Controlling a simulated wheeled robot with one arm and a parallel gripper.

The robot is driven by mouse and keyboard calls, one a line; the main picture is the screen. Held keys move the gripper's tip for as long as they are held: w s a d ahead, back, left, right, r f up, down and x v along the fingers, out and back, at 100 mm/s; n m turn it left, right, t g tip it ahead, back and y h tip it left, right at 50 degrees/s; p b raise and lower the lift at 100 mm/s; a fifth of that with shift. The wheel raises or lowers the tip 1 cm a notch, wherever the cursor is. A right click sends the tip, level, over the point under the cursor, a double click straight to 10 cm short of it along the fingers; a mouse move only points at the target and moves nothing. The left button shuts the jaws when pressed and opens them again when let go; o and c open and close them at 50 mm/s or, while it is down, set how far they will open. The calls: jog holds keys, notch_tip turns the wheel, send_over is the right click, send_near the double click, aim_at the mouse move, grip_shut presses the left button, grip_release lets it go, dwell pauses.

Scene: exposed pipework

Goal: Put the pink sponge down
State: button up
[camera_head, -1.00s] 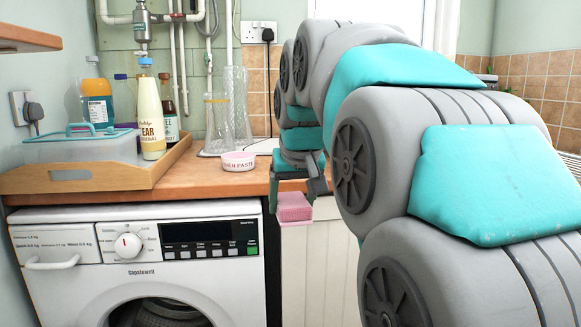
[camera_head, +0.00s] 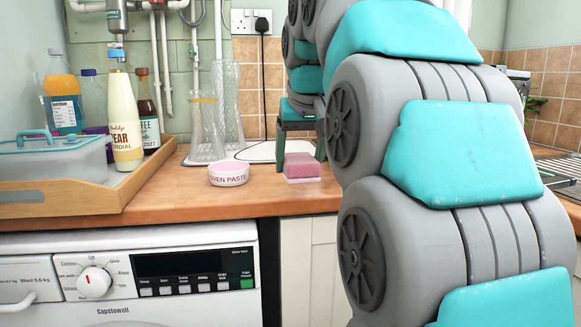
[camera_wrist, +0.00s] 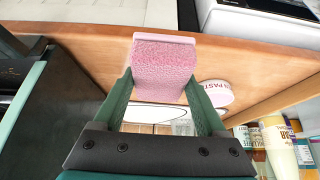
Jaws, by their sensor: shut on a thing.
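The pink sponge (camera_head: 301,167) is a small block with a paler pink layer along one side. In the head view it is at the worktop, right of the oven paste tub. In the wrist view the sponge (camera_wrist: 163,66) sits between the two green fingers. My gripper (camera_head: 300,140) is shut on it; in the wrist view the gripper (camera_wrist: 160,85) points toward the worktop's front edge. I cannot tell whether the sponge touches the wooden worktop (camera_head: 240,202) or hangs just above it.
A pink-and-white oven paste tub (camera_head: 229,174) stands left of the sponge. Tall glasses (camera_head: 207,130) stand behind it. A wooden tray (camera_head: 60,200) with bottles and a lidded box is at the left. A washing machine (camera_head: 130,275) is below the worktop.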

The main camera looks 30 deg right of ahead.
jog(key=w+d, duration=0.1)
jog(key=w, duration=0.3)
jog(key=w+d+p, duration=0.1)
jog(key=w+d, duration=0.1)
jog(key=w, duration=0.2)
jog(key=w+d+f, duration=0.1)
jog(key=w, duration=0.3)
jog(key=shift+w+d+f+p, duration=0.1)
jog(key=shift+w+d+p, duration=0.2)
jog(key=shift+p, duration=0.1)
jog(key=shift+s+f, duration=0.1)
jog(key=shift+f, duration=1.65)
jog(key=shift+f, duration=0.15)
jog(key=o, duration=1.1)
jog(key=shift+o, duration=0.2)
